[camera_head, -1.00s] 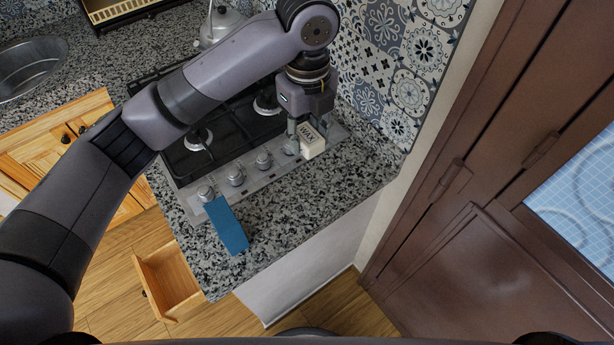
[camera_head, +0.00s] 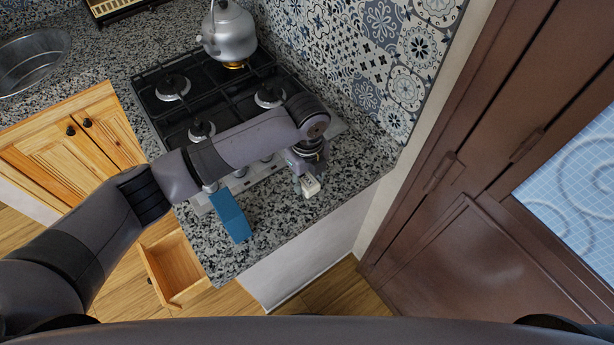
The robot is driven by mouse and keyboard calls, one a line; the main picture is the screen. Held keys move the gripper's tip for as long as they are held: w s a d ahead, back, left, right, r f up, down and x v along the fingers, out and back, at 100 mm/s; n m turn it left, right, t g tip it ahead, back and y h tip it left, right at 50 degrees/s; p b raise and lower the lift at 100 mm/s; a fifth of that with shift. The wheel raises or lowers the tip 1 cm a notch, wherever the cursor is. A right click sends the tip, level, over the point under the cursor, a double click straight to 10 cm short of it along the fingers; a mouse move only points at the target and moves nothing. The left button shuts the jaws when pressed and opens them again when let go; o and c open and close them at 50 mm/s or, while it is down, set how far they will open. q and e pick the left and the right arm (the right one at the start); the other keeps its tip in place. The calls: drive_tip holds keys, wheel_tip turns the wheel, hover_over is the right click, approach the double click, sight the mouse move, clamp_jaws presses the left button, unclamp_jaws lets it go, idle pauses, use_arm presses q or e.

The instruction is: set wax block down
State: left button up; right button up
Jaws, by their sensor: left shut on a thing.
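The wax block (camera_head: 311,187) is a small cream-white block at the right part of the granite counter (camera_head: 283,221). My left gripper (camera_head: 307,181) reaches down over the counter from the stove side and is shut on the block. The arm hides part of the gripper. I cannot tell whether the block touches the counter or hangs just above it. My right gripper is not in view.
A blue box (camera_head: 231,215) lies on the counter left of the wax block. The gas stove (camera_head: 196,108) with a kettle (camera_head: 230,36) is behind. An open drawer (camera_head: 174,268) juts out below. Bare granite surrounds the block; a brown door (camera_head: 470,245) is at right.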

sight(308, 180)
use_arm(q)
drive_tip(key=shift+s+f, duration=0.1)
drive_tip(key=shift+f, duration=0.05)
drive_tip(key=o, duration=1.2)
drive_tip(key=shift+c, duration=0.2)
wheel_tip(308, 180, up, 12)
drive_tip(key=b, duration=0.3)
